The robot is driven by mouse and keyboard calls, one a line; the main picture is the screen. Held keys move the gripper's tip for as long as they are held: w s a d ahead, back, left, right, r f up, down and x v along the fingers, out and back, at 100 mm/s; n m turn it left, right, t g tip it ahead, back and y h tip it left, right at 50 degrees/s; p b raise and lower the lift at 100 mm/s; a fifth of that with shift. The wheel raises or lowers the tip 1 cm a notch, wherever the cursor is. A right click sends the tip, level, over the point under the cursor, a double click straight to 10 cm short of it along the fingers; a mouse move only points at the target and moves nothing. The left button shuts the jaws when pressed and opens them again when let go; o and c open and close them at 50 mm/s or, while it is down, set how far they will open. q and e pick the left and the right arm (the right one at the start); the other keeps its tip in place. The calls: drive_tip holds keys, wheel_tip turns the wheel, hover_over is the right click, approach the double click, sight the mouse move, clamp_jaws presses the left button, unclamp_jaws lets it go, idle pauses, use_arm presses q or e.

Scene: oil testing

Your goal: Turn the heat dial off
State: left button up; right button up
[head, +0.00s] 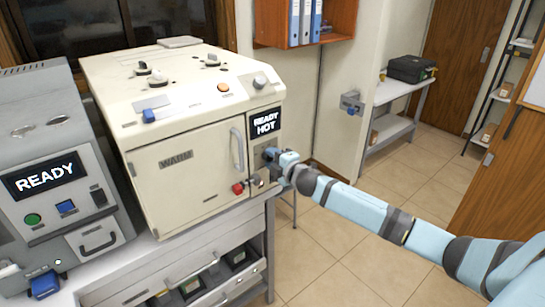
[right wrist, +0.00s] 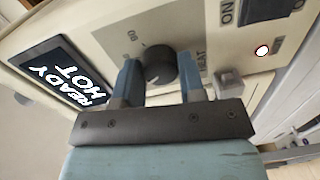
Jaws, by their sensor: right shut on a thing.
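The heat dial (right wrist: 156,72) is a dark round knob on the cream oven's side panel, next to a printed HEAT label. My right gripper (right wrist: 160,66) has one finger on each side of the dial and is shut on it. In the head view my right gripper (head: 272,155) is at the panel below the oven's small screen (head: 265,123), which reads READY HOT. The dial is hidden behind the gripper there. The cream oven (head: 190,135) has its door closed, labelled WARM. My left gripper is not in view.
A red knob (head: 238,188) is on the oven's lower front, near my gripper. A grey machine (head: 60,140) reading READY stands at left. Floor (head: 345,165) at right is clear.

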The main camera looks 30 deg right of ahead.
drive_tip(key=shift+n+p, duration=0.6)
drive_tip(key=shift+n, duration=3)
drive_tip(key=o, duration=0.9)
drive_tip(key=shift+s+d+r+b, duration=0.1)
drive_tip(key=shift+s+b, duration=0.25)
drive_tip(key=shift+s, duration=1.95)
drive_tip(key=shift+s+d+r+b, duration=0.1)
drive_tip(key=shift+s+b, duration=0.3)
drive_tip(key=shift+s, duration=1.9)
drive_tip(key=shift+s+d+r+b, duration=0.1)
drive_tip(key=shift+s+b, duration=0.25)
drive_tip(key=shift+s, duration=1.95)
